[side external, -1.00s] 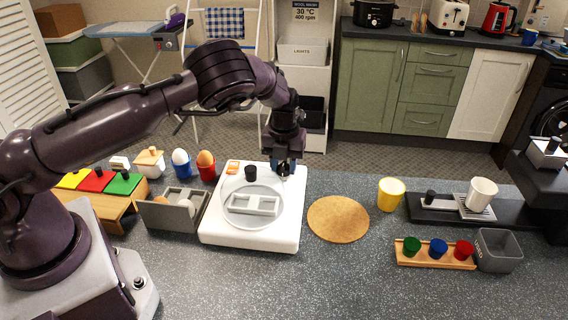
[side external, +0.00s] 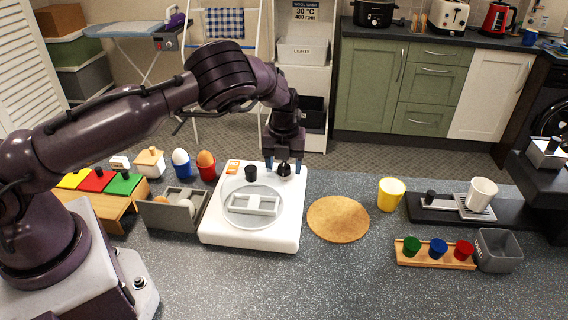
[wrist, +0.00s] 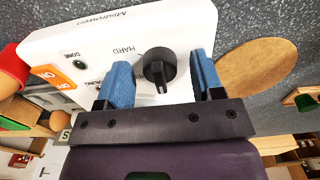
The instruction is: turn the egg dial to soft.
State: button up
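The egg dial is a black knob (side external: 284,169) at the back right corner of the white egg cooker (side external: 222,235). In the wrist view the dial (wrist: 157,67) has a raised ridge pointing down the picture, toward my gripper. The word HARD is printed at its upper left; no soft label can be read, and a finger covers part of the panel. My gripper (side external: 284,165) is over the dial, its blue fingers spread on either side and apart from it. The wrist view also shows my gripper (wrist: 162,82) open and empty.
An orange switch (wrist: 53,76) and a round indicator (wrist: 80,65) by DONE sit left of the dial. A black knob (side external: 251,172) rises left of it. Egg cups with a white egg (side external: 180,157) and brown egg (side external: 205,159) stand left. A cork mat (side external: 338,219) lies right.

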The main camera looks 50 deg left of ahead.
aim_at(284, 162)
jog(key=shift+r, duration=0.1)
notch_tip(284, 162, up, 13)
dwell(0.5)
